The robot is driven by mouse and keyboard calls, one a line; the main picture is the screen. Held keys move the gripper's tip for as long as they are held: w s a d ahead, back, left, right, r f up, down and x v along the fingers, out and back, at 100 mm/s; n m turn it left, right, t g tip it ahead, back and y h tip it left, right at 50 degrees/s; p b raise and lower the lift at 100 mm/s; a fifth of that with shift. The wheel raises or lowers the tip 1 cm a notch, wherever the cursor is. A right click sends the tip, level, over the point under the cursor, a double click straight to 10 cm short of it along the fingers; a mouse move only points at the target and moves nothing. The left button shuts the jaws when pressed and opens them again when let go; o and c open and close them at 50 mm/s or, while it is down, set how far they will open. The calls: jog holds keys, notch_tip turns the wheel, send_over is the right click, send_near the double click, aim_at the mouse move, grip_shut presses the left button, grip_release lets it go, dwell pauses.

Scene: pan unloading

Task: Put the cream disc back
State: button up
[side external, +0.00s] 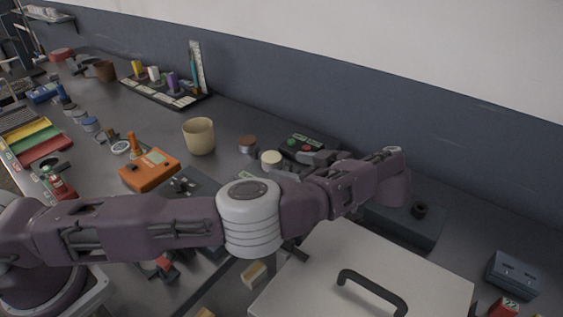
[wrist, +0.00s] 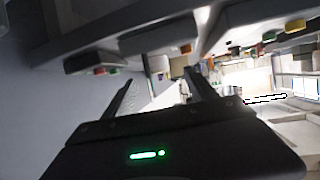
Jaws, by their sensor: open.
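A cream disc (side external: 271,158) shows in the side view at the middle of the bench, just left of the dark end of my arm. Its underside and what it rests on are partly hidden. My gripper (wrist: 160,80) is open in the wrist view, its two dark fingers apart with nothing held between them. In the side view my arm crosses the bench and its links hide much of the gripper, so its exact gap to the disc cannot be told. I cannot make out the cream disc in the wrist view.
A brown disc (side external: 247,144) and a tan cup (side external: 199,136) stand left of the cream disc. A dark box with red and green buttons (side external: 304,143) is behind. An orange device (side external: 150,170) lies farther left. A pale handled lid (side external: 420,284) fills the front right.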

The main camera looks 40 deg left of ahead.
jog(key=s+a+r+m+g+h, duration=0.2)
jog(key=s+a+r+h, duration=0.2)
jog(key=a+r+h, duration=0.25)
jog(key=s+a+r+m+g+h, duration=0.1)
jog(key=s+a+r+m+h, duration=0.1)
jog(key=s+a+r+h, duration=0.45)
jog(key=s+r+m+t, duration=0.1)
jog(key=s+r+m, duration=0.2)
jog(key=s, duration=0.3)
jog(key=s+d+r+m+t+h, duration=0.1)
jog(key=s+r+m+t, duration=0.1)
jog(key=s+r+m, duration=0.2)
jog(key=s, duration=0.3)
jog(key=shift+d+r+t, duration=0.25)
jog(key=shift+r+t, duration=0.05)
jog(key=shift+o, duration=0.2)
jog(key=s+d+f+m+t, duration=0.1)
jog(key=s+m, duration=0.3)
jog(key=s, duration=0.4)
jog(key=shift+d+f+m+t+y, duration=0.2)
jog(key=shift+f+m+t+y, duration=0.15)
jog(key=shift+f+t, duration=0.4)
jog(key=shift+o, duration=0.2)
jog(key=shift+s+f+m, duration=0.2)
jog(key=shift+s+m, duration=0.05)
jog(key=shift+s, duration=0.1)
